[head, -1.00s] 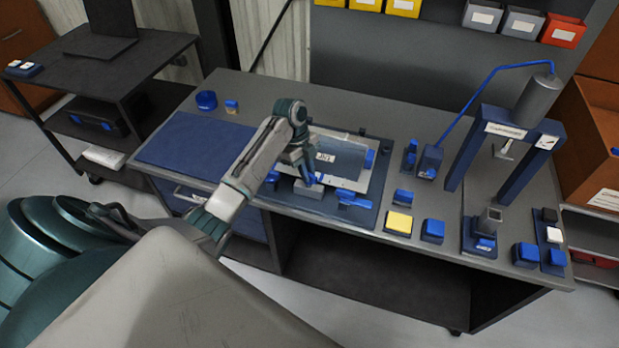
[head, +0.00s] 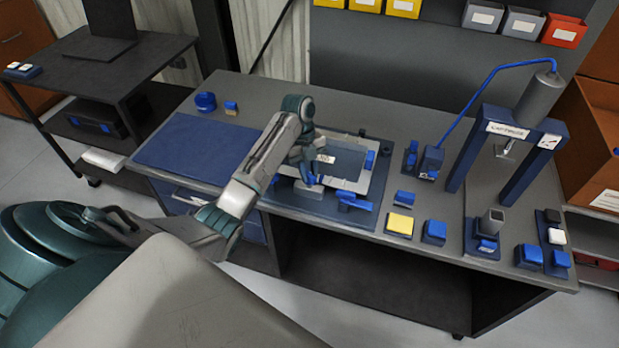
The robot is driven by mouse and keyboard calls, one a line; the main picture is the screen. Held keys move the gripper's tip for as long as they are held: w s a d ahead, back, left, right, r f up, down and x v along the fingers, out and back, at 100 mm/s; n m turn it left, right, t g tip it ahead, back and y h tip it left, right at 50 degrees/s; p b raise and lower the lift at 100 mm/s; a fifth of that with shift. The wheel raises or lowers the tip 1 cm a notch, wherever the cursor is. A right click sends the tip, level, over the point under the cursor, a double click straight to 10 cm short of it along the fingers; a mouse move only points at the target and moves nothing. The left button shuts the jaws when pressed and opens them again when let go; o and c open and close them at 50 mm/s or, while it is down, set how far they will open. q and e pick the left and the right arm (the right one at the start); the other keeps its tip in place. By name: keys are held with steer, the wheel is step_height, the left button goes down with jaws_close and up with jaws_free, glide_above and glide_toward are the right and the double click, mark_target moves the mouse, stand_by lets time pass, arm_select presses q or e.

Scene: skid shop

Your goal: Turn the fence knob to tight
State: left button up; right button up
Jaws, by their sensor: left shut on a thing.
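My left gripper (head: 311,184) reaches down to the front edge of a grey plate fixture (head: 372,186) on the workbench. It is shut on a small grey part at that front edge, which I take to be the fence knob (head: 309,192). The fingers and wrist hide much of the knob, and its turn position cannot be read. A blue clamp-like piece (head: 354,202) sits just right of the gripper on the fixture's front edge. A blue-grey plate (head: 345,160) with a small label lies in the fixture, partly behind my wrist. My right gripper is not in view.
A blue mat (head: 190,148) covers the bench's left part. Right of the fixture stand a yellow-topped block (head: 400,223), several blue blocks and a press frame (head: 507,150) with a blue hose. Coloured bins (head: 481,15) hang behind. A dark cart (head: 105,60) stands at left.

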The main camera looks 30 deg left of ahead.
arm_select(q)
steer(key=shift+s+f, duration=0.45)
steer(key=shift+o, duration=0.2)
steer(key=shift+d+r+m+g+p, duration=0.15)
steer(key=shift+m+g+p, duration=0.35)
steer(key=shift+m+p, duration=0.5)
steer(key=shift+o, duration=0.2)
steer(key=shift+m+y+p, duration=0.4)
steer(key=shift+m+p, duration=0.05)
steer(key=shift+m, duration=0.65)
steer(key=shift+c, duration=0.8)
steer(key=shift+a+r+m+g+y+p, duration=0.25)
steer(key=shift+m+p, duration=0.2)
steer(key=shift+m, duration=0.25)
steer(key=shift+s+a+m+y+p, duration=0.1)
steer(key=shift+a+m+y+p, duration=0.1)
steer(key=shift+m, duration=0.35)
steer(key=shift+a+m+y+p, duration=0.15)
steer(key=shift+m+p, duration=0.05)
steer(key=shift+m, duration=0.35)
jaws_close()
steer(key=shift+a+m, duration=0.1)
steer(key=shift+m, duration=0.6)
